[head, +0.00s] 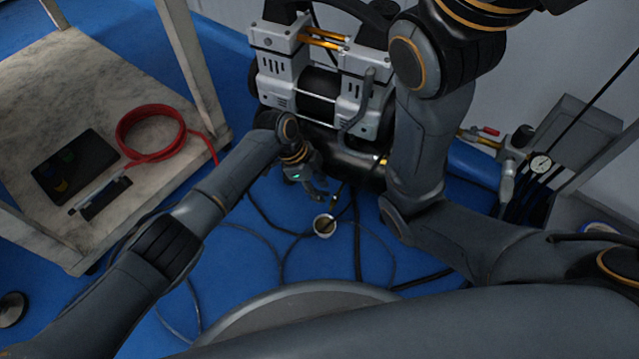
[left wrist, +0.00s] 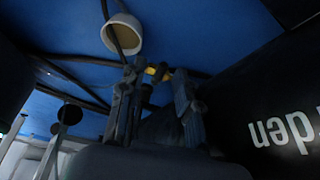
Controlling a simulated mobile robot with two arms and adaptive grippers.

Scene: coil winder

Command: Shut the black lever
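My left gripper (head: 319,190) is low in front of the black tank of the compressor (head: 320,85). In the left wrist view the left gripper (left wrist: 156,82) has its two fingers apart. A small yellow fitting (left wrist: 158,72) shows between and beyond the fingertips, with a small dark part below it. I cannot tell whether that dark part is the black lever or whether a finger touches it. No black lever stands out clearly in the head view, where my arms hide parts of the tank. My right arm crosses the right side, and its gripper is outside the view.
A cart (head: 100,75) at the left holds a coiled red hose (head: 150,150) and a dark tray (head: 75,165). Dark cables cross the blue floor around a small white cup (head: 325,225). A red-handled valve (head: 490,131) and a gauge (head: 541,164) are at the right.

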